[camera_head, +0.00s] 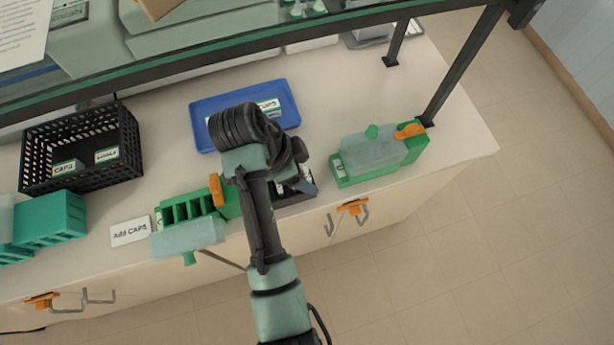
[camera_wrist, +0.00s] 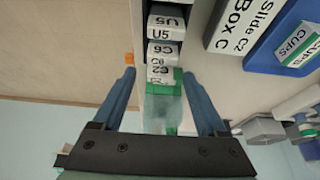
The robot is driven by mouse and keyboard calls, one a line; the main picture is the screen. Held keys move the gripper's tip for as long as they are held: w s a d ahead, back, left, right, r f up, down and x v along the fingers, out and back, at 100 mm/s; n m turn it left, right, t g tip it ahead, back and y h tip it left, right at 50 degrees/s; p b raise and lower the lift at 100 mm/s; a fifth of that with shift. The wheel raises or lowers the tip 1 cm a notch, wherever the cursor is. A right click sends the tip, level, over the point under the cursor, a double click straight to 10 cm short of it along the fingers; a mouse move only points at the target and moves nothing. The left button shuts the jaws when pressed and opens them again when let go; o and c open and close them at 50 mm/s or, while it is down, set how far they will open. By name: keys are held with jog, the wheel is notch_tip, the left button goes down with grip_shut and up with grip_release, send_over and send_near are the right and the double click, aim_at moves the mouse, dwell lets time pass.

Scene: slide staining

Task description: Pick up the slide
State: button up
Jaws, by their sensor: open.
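Several slides with white printed label ends stand in a row in the wrist view. One label reads U5 (camera_wrist: 165,34), and the one below it seems to read C6 (camera_wrist: 163,52). Further labels are crowded beneath. They sit in a dark holder, which shows in the head view (camera_head: 297,198), partly hidden by my arm. My gripper (camera_wrist: 158,75) is open, its two blue fingers on either side of the lower end of the row. I see nothing held between them. Whether the fingers touch a slide cannot be told.
A green staining box (camera_head: 345,178) with a clear cover stands right of the holder, and another open green rack (camera_head: 190,208) stands left. A blue tray (camera_head: 200,110) lies behind, with a black basket (camera_head: 38,150) at far left. A glass shelf overhangs the back.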

jog(key=shift+x, duration=0.75)
grip_shut()
